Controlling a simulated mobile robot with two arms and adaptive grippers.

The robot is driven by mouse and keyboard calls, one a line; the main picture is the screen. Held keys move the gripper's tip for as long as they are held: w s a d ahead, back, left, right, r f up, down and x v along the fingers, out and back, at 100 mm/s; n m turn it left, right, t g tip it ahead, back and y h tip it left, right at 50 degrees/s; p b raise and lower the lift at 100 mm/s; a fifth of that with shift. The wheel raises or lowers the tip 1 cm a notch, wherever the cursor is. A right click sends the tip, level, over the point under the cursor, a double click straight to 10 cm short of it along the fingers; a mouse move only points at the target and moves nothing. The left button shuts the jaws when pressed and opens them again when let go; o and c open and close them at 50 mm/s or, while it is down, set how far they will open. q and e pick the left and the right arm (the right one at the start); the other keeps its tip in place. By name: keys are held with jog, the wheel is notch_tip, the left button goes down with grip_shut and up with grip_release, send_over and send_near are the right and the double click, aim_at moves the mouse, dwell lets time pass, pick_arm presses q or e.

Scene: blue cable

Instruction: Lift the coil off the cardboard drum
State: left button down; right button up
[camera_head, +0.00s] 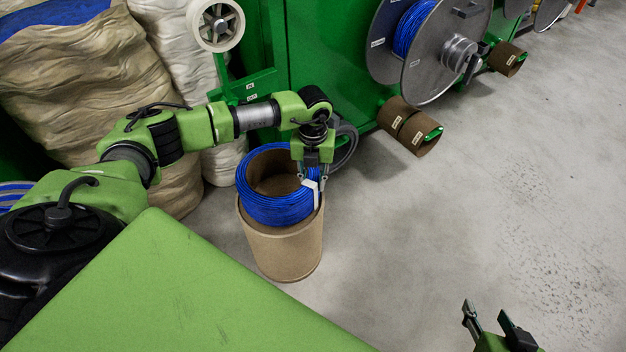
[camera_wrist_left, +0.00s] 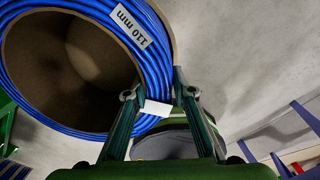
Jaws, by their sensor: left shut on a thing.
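A blue cable coil (camera_head: 272,209) sits around the upper part of the brown cardboard drum (camera_head: 283,250), which stands upright on the floor. The coil also shows in the left wrist view (camera_wrist_left: 92,12), with a "110 mm" label and a white tag on it. My left gripper (camera_head: 313,190) is at the right side of the coil, shut on its near strands by the white tag; its fingers show in the left wrist view (camera_wrist_left: 155,100). My right gripper (camera_head: 487,318) is open and empty at the lower right, far from the coil.
Large sacks (camera_head: 75,70) stand at the left. A green machine (camera_head: 325,60) with a big cable reel (camera_head: 433,60) stands behind the drum. Brown cardboard tubes (camera_head: 409,126) stick out from it. The grey floor at the right is clear.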

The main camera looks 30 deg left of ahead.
pick_arm(q)
jog(key=shift+r, duration=0.3)
pick_arm(e)
jog(key=shift+s+d+f+g, duration=0.3)
jog(key=shift+s+f+g, duration=0.15)
jog(key=shift+s, duration=0.3)
dwell(1.1)
jog(key=shift+s+f, duration=0.1)
pick_arm(q)
jog(key=shift+r+p, duration=0.65)
jog(key=shift+p, duration=0.1)
jog(key=shift+r+p, duration=0.7)
jog(key=shift+r, duration=0.1)
jog(key=shift+r+p, duration=0.75)
jog(key=shift+r, duration=0.2)
jog(key=shift+r+p, duration=0.45)
pick_arm(e)
jog(key=s+d+f+g+h, duration=0.1)
jog(key=s+f+g, duration=0.3)
jog(key=s, duration=0.4)
jog(key=shift+s+d+f+g, duration=0.2)
jog(key=shift+d+f+g, duration=0.15)
jog(key=shift+d+f, duration=0.4)
jog(key=shift+d, duration=0.1)
